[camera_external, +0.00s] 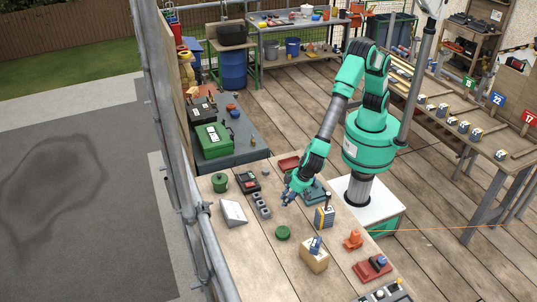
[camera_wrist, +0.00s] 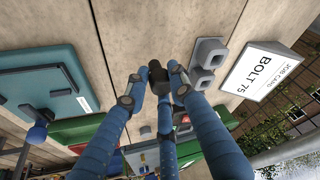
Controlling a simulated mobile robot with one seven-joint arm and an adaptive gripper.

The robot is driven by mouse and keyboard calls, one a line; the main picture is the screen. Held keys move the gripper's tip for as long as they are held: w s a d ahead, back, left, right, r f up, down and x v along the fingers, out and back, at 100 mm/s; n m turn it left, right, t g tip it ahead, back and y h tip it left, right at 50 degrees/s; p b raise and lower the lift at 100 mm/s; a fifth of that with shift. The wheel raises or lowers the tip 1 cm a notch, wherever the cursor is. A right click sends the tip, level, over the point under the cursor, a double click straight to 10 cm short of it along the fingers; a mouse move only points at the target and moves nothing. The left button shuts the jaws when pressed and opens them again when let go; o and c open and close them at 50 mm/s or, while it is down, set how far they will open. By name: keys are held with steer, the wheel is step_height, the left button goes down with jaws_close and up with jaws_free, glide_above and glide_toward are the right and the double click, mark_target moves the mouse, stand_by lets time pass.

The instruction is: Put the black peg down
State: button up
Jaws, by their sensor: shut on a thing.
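My gripper (camera_wrist: 155,86) has blue fingers and is shut on the black peg (camera_wrist: 158,74), which shows between the fingertips in the wrist view. In the external view my gripper (camera_external: 289,198) is low over the wooden table, and the peg is too small to make out there. A grey block with square sockets (camera_wrist: 207,58) lies just right of the fingertips in the wrist view. The grey block also shows in the external view (camera_external: 262,205), left of my gripper. Whether the peg touches the table, I cannot tell.
A white job card reading BOLT 75 (camera_wrist: 262,82) stands beyond the grey block. A teal case (camera_wrist: 45,85) lies left of my gripper in the wrist view. Bare wood shows around the fingertips.

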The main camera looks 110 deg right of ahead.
steer(key=shift+f, duration=1.2)
steer(key=shift+f+b, duration=0.15)
steer(key=shift+b, duration=0.15)
steer(key=o, duration=0.8)
steer(key=shift+r, duration=0.2)
steer(key=shift+a+r, duration=0.15)
steer(key=shift+r, duration=0.15)
steer(key=p+v, duration=0.1)
steer(key=v, duration=1)
steer(key=shift+s+r+p, duration=0.1)
steer(key=shift+s+p, duration=0.05)
steer(key=shift+p, duration=0.25)
